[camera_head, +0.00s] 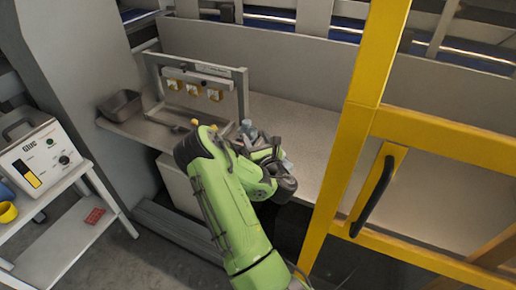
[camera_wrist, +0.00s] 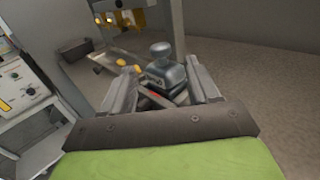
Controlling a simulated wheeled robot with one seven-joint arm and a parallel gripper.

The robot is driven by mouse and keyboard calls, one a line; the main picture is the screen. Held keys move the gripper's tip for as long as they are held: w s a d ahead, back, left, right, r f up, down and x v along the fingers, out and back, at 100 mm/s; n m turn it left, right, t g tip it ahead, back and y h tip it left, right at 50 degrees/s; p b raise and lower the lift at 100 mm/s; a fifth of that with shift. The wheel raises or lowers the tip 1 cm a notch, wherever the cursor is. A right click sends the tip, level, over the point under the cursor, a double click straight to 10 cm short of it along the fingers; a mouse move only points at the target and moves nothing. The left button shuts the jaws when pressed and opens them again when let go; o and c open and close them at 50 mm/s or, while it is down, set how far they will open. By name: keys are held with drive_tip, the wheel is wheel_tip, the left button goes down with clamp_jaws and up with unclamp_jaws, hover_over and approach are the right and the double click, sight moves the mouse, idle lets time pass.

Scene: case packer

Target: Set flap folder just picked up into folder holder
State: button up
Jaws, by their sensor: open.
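My gripper (camera_head: 268,146) is over the shelf beside the right post of a metal frame. In the wrist view my gripper (camera_wrist: 161,92) is open, its two grey fingers apart. A grey piece with a rounded knob (camera_wrist: 163,70), which looks like the flap folder, stands upright between and just beyond the fingertips. Whether a finger touches it, I cannot tell. In the head view a grey-blue knob (camera_head: 248,127) shows beside the gripper. Its lower part is hidden by my arm. I cannot make out the folder holder with certainty; what lies under the piece is hidden.
The metal frame (camera_head: 243,92) carries several yellow-tagged parts (camera_head: 192,88). A shallow tray (camera_head: 186,120) lies under it, and a grey bin (camera_head: 121,104) stands left. The shelf (camera_head: 305,125) is bare right of my gripper.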

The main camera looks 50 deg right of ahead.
wheel_tip(320, 180, up, 6)
drive_tip(key=s+m+g+h, duration=0.2)
drive_tip(key=m+g+h, duration=0.25)
drive_tip(key=m, duration=0.95)
drive_tip(key=a+r+m+g+y, duration=0.25)
drive_tip(key=a+m+y, duration=0.35)
drive_tip(key=a+m, duration=0.6)
drive_tip(key=s+a+r+m+g+y, duration=0.1)
drive_tip(key=s+a+r+m+y, duration=0.1)
drive_tip(key=s+a, duration=0.7)
drive_tip(key=s+a+r+m+g+y, duration=0.1)
drive_tip(key=s+a+m+g+y, duration=0.1)
drive_tip(key=s+a+y, duration=0.3)
drive_tip(key=s+a, duration=0.4)
drive_tip(key=a, duration=0.4)
drive_tip(key=shift+a+r, duration=0.35)
drive_tip(key=shift+a, duration=0.05)
drive_tip(key=shift+s+d, duration=0.1)
drive_tip(key=shift+d, duration=0.05)
